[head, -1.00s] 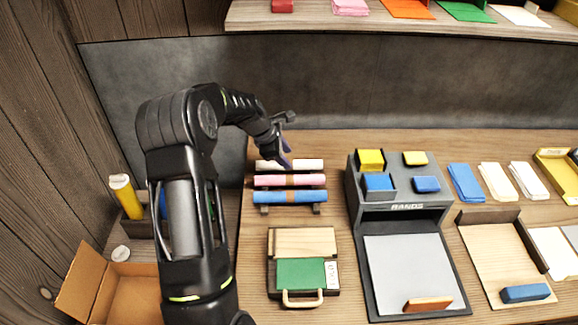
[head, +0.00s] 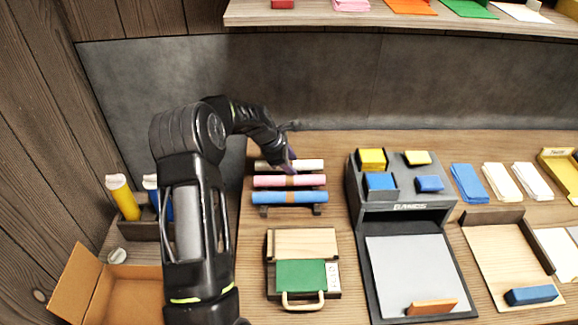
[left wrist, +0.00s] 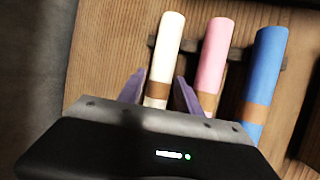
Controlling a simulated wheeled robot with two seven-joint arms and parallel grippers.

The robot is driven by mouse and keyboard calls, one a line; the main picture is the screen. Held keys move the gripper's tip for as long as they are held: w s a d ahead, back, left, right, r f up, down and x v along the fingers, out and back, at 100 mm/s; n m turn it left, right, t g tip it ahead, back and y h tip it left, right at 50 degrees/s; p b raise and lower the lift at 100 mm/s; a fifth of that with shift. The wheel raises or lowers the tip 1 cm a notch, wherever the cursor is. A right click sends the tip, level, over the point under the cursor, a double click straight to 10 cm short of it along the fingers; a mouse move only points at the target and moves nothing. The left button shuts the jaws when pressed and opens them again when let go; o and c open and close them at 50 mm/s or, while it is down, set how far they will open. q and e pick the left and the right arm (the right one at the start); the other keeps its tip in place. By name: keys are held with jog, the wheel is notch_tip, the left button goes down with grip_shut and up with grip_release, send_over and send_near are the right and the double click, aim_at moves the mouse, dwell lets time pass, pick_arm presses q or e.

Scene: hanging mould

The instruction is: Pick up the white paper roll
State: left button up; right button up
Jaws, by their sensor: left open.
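The white paper roll (head: 309,165) lies at the back of a dark rack, behind the pink roll (head: 268,181) and the blue roll (head: 275,198). In the left wrist view the white roll (left wrist: 165,55) has a brown band and lies between the two purple fingers of my left gripper (left wrist: 157,92). The fingers are open, one on each side of it, with the right one between the white and pink rolls. Contact cannot be told. In the head view my left gripper (head: 289,158) is partly hidden by its wrist. My right gripper is out of view.
In front of the rack is a green and wooden case (head: 300,273) with a handle. A grey organiser (head: 410,207) with blue and yellow blocks stands to the right. A cardboard box (head: 85,270) is at the lower left. A shelf (head: 400,18) runs above.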

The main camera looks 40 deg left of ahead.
pick_arm(q)
grip_shut()
dwell(0.3)
notch_tip(320, 180, up, 10)
jog(key=p, duration=0.7)
dwell(0.6)
